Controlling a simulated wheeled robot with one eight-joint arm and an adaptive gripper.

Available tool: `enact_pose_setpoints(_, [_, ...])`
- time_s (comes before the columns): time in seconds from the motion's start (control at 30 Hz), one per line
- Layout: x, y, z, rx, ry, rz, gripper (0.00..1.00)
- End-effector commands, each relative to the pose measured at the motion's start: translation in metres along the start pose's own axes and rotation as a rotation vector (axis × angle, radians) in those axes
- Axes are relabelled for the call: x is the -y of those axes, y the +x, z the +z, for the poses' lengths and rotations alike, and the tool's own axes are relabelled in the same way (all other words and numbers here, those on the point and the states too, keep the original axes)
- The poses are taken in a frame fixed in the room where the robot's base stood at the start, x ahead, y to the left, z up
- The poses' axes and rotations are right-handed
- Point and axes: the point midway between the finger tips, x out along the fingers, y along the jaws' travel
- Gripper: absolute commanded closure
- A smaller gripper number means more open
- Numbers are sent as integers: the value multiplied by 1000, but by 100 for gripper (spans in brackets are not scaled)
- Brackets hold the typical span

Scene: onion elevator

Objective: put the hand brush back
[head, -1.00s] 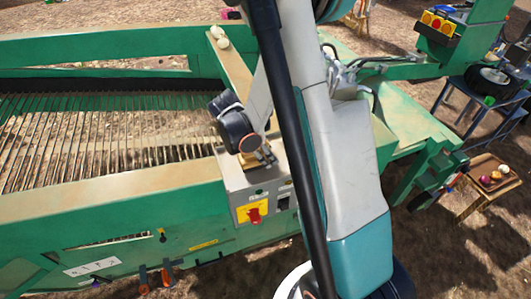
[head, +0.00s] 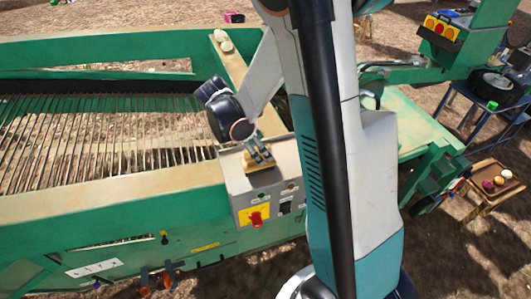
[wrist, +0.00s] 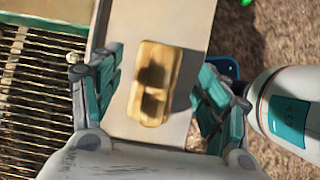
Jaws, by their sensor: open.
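A tan, wooden-looking block (head: 260,163), which I take to be the hand brush, lies on top of the grey control box (head: 232,173). In the wrist view the block (wrist: 155,84) sits between my fingers, with a gap on both sides. My gripper (wrist: 158,78) is open and empty, above the block and around its sides. In the head view my gripper (head: 262,152) points down at the block, and its fingers partly cover it. The block's underside and any bristles are hidden.
The green elevator frame (head: 110,204) and its rod belt (head: 90,130) lie left of the box. Two pale onions (head: 222,40) sit on a ledge behind. Orange-handled tools (head: 146,290) hang low in front. A wooden tray (head: 488,170) stands at right.

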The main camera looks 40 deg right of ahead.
Motion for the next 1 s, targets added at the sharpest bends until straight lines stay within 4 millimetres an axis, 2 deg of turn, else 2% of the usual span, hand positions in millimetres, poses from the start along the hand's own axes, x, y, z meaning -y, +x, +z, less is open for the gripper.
enact_pose_setpoints(0.03, [1,-12,0,0,-2,1,31])
enact_pose_setpoints(0.2, [0,-38,0,0,-1,2,31])
enact_pose_setpoints(0.53, [7,-68,2,-33,67,32,31])
enact_pose_setpoints(0.77, [36,-112,5,-178,326,128,31])
enact_pose_setpoints(1.0, [74,-152,2,-379,634,187,31])
